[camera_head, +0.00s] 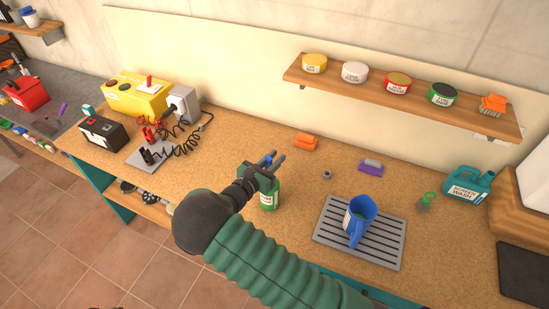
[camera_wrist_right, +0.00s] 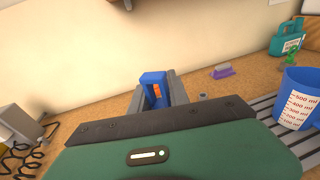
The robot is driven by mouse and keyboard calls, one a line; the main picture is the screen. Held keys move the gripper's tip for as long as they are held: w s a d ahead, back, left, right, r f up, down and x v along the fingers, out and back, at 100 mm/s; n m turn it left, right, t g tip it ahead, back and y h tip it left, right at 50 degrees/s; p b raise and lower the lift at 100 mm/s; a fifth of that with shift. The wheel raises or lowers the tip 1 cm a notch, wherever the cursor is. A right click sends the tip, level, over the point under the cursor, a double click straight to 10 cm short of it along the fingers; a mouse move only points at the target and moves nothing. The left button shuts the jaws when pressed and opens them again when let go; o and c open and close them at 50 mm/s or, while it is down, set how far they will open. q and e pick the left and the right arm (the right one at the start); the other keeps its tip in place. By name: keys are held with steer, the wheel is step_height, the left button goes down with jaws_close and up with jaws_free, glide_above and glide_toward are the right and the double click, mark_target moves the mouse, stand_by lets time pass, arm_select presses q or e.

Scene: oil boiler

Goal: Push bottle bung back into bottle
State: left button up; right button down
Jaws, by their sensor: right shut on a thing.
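A green bottle (camera_head: 270,203) with a pale label stands upright on the bench in the head view. Its top is hidden behind my right gripper (camera_head: 277,158). That gripper is above the bottle, its fingers pointing to the back right. It is shut on a small blue piece, which shows between the fingers (camera_wrist_right: 156,103) in the wrist view as a blue block (camera_wrist_right: 153,77). I cannot tell whether this piece is the bung. A small grey round piece (camera_head: 326,174) lies on the bench to the right, apart from the gripper. My left gripper is not in view.
A blue measuring jug (camera_head: 361,213) stands on a slatted grey tray (camera_head: 387,247) at right. An orange brush (camera_head: 305,142) and a purple brush (camera_head: 371,167) lie behind. Yellow and black boxes with cables (camera_head: 184,140) stand left. A shelf (camera_head: 390,97) with tins hangs above.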

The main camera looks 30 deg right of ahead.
steer(key=shift+f+b, duration=0.3)
steer(key=shift+f, duration=0.3)
steer(key=c, duration=1.2)
jaws_free()
steer(key=shift+o, duration=0.2)
steer(key=shift+a, duration=0.1)
